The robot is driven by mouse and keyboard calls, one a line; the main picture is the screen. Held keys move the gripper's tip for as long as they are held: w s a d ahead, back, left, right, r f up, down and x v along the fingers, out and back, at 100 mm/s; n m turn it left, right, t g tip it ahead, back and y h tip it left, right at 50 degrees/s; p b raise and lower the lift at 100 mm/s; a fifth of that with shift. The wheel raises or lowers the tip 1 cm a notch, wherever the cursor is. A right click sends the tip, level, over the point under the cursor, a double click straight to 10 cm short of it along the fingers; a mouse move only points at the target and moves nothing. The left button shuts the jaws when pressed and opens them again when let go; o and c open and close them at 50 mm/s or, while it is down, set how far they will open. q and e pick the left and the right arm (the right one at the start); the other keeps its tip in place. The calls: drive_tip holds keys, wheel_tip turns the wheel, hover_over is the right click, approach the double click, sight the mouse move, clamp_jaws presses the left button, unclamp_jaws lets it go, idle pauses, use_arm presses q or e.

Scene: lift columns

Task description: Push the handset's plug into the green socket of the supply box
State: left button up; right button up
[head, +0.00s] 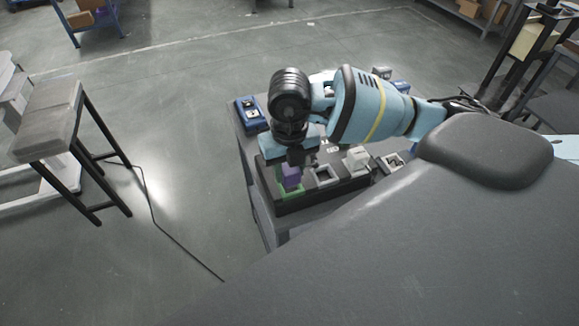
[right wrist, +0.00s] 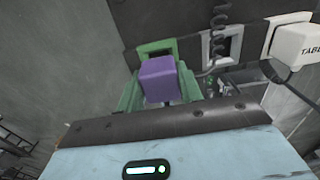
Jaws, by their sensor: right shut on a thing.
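The purple plug (head: 291,175) is held in my right gripper (head: 297,160), which is shut on it and points down over the near left end of the black supply box (head: 322,187). The green socket (head: 262,199) is a square frame there, partly hidden by the plug. In the right wrist view the purple plug (right wrist: 160,80) stands in front of the green socket (right wrist: 157,47), whose dark opening shows beyond it. Green pieces flank the plug on both sides. I cannot tell whether the plug's tip touches the socket. My left gripper is not in view.
A grey socket (head: 325,175) is beside the green one, then a white plug (head: 356,158) seated in the box. A pale socket (head: 393,161) lies further right. A blue box (head: 250,112) is at the stand's far left corner. A stool (head: 50,120) stands left on open floor.

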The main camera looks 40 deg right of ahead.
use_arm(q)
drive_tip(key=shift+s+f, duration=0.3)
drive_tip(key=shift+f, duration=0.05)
use_arm(e)
drive_tip(key=shift+f, duration=0.95)
idle(0.5)
drive_tip(key=o, duration=1.2)
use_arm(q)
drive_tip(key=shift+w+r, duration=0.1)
use_arm(e)
drive_tip(key=shift+r, duration=0.15)
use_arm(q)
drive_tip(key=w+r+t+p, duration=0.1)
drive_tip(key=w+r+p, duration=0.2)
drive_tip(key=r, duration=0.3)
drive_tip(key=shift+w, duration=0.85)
use_arm(e)
drive_tip(key=shift+r, duration=3.4)
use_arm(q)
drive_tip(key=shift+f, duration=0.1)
